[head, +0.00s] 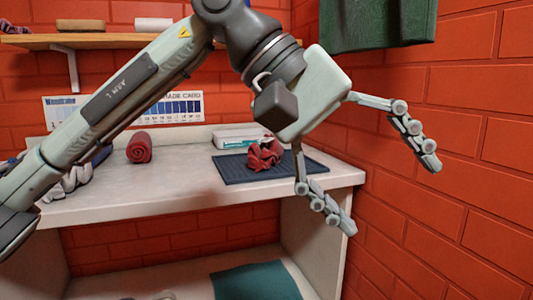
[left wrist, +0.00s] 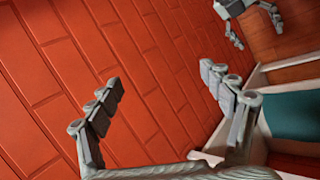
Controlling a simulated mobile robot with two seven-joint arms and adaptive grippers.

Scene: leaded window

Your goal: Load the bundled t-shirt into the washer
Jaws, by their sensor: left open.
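A crumpled red cloth bundle (head: 265,155) lies on a dark ribbed mat (head: 232,172) on the counter. A red rolled cloth (head: 139,147) lies further left; I cannot tell for sure which is the t-shirt. No washer shows. My left gripper (head: 392,197) is open and empty, in front of the brick wall to the right of the counter, apart from both red cloths. Its spread fingers also show in the left wrist view (left wrist: 161,78) against brick. Another gripper, seemingly my right one (left wrist: 256,35), shows small at that view's top right, fingers spread and empty.
A white and teal pack (head: 238,138) sits behind the mat, and a crumpled pale cloth (head: 70,183) at the counter's left. A wooden shelf (head: 110,41) and hanging green cloth (head: 378,22) are above. A teal mat (head: 255,282) lies below the counter (head: 190,192).

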